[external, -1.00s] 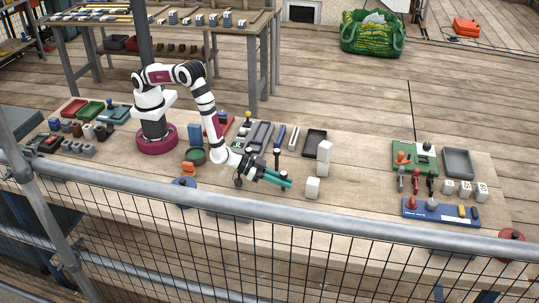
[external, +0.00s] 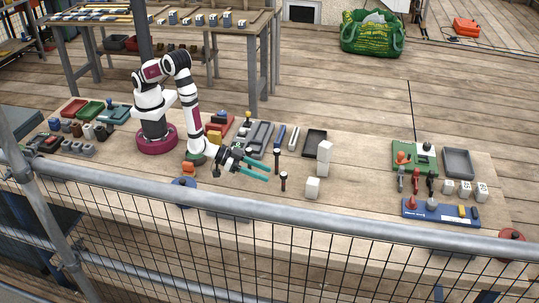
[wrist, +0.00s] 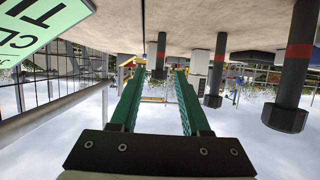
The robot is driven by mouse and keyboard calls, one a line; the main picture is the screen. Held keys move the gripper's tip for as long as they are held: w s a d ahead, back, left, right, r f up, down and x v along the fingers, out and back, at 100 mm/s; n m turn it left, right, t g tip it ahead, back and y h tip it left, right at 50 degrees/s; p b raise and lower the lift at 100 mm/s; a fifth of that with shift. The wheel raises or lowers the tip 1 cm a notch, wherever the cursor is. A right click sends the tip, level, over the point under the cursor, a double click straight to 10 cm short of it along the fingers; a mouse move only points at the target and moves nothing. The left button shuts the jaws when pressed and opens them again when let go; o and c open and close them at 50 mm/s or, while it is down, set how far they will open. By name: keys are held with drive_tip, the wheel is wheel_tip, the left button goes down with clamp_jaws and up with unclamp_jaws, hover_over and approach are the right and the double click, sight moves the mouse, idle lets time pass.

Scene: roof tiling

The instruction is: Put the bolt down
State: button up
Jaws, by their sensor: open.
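A dark bolt (external: 283,180) stands upright on the table just right of my gripper in the external view. A second dark bolt (external: 277,158) stands upright behind it. My gripper (external: 268,173) is low over the table with green fingers apart and nothing held between them. In the wrist view, which is upside down, the fingers (wrist: 155,85) are spread. A dark upright bolt (wrist: 158,55) shows beyond and between their tips. A larger dark post with a red band (wrist: 299,55) is close at the right.
White blocks, one lone (external: 312,187) and a stack (external: 324,152), stand to the right of the bolts. A dark tray (external: 315,142) lies behind. A blue board (external: 440,212) is at far right. The table between blocks and board is clear. A railing (external: 330,215) runs in front.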

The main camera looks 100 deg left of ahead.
drive_tip(key=v, duration=0.4)
drive_tip(key=shift+w+r, duration=0.1)
drive_tip(key=shift+r, duration=0.2)
drive_tip(key=s+a+r+m+g+h, duration=0.2)
drive_tip(key=s+a+r+g, duration=0.15)
drive_tip(key=s+r, duration=0.2)
drive_tip(key=s+a+r+m+g+h, duration=0.1)
drive_tip(key=s+a+r+m+g, duration=0.2)
drive_tip(key=s+r+g, duration=0.25)
drive_tip(key=s+a+r+g+y, duration=0.1)
drive_tip(key=s+a+r+g, duration=0.1)
drive_tip(key=s+a, duration=0.4)
drive_tip(key=s+a+r+m+g+y, duration=0.1)
drive_tip(key=s+a, duration=0.6)
drive_tip(key=s, duration=0.7)
drive_tip(key=shift+s+r+m+g+y, duration=0.2)
drive_tip(key=shift+r+m+g+y, duration=0.1)
drive_tip(key=shift+r+g+y, duration=0.4)
drive_tip(key=shift+d+f, duration=0.1)
drive_tip(key=shift+o, duration=0.5)
